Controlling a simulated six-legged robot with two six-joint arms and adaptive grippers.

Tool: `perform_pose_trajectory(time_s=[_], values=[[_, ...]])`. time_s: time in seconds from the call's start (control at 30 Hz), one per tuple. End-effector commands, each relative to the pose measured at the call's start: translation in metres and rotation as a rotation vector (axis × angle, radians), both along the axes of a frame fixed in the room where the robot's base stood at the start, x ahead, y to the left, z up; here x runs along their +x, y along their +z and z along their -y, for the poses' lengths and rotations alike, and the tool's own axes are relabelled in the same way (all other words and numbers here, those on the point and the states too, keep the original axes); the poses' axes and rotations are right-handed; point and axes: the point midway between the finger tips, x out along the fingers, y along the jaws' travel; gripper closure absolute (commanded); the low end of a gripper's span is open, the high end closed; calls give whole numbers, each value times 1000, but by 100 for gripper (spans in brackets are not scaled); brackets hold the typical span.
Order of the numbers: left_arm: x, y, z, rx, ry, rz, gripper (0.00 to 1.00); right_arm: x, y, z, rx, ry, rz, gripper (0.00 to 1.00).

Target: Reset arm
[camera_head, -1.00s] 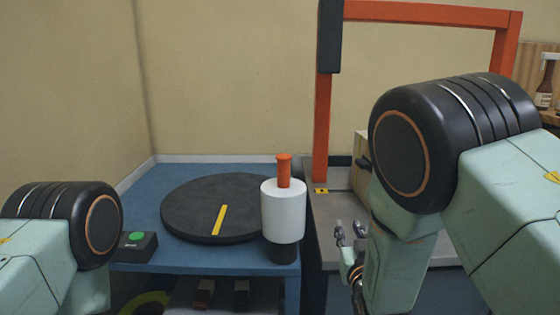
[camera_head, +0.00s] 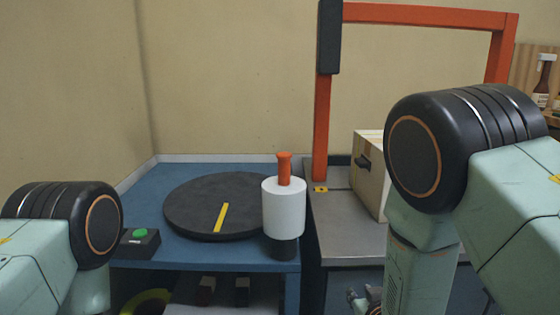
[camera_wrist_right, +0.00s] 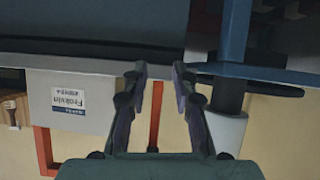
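My right gripper (camera_wrist_right: 158,75) is open and empty in the right wrist view, its two fingers apart. In the head view only a small part of it (camera_head: 365,297) shows at the bottom, below the grey table's front edge and left of my right forearm. My left arm is at the lower left of the head view, and its gripper is out of the picture.
A blue table holds a dark turntable (camera_head: 190,212), a white cylinder with orange handle (camera_head: 284,206) and a green-button box (camera_head: 140,242). A grey table (camera_head: 340,222) carries a cardboard box (camera_head: 369,180) beside an orange frame (camera_head: 320,130).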

Motion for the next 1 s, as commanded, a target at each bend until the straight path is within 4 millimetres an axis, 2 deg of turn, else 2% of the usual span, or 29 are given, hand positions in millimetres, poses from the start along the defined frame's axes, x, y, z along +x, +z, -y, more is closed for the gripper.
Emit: perform_pose_trajectory(time_s=[0.03,0.07,0.2,0.27,0.4,0.5,0.7,0.83,0.87,1.0], values=[[0,0,0,0,0,0,40,-18,-18,6,-4,-5,-72,73],[0,0,0,0,0,0,40,-28,-27,9,-6,-6,-109,73],[0,0,0,0,0,0,40,-89,-75,23,-12,-16,-323,73],[0,0,0,0,0,0,40,-118,-91,28,-13,-19,-411,73],[0,0,0,0,0,0,40,-187,-124,38,-3,-29,-614,73],[0,0,0,0,0,0,40,-237,-140,42,10,-38,-750,73],[0,0,0,0,0,0,40,-326,-156,47,48,-60,-972,73],[0,0,0,0,0,0,40,-372,-163,49,81,-95,-1074,73],[0,0,0,0,0,0,40,-380,-166,50,87,-105,-1092,73],[0,18,0,0,0,0,40,-378,-148,49,84,-101,-1087,73]])
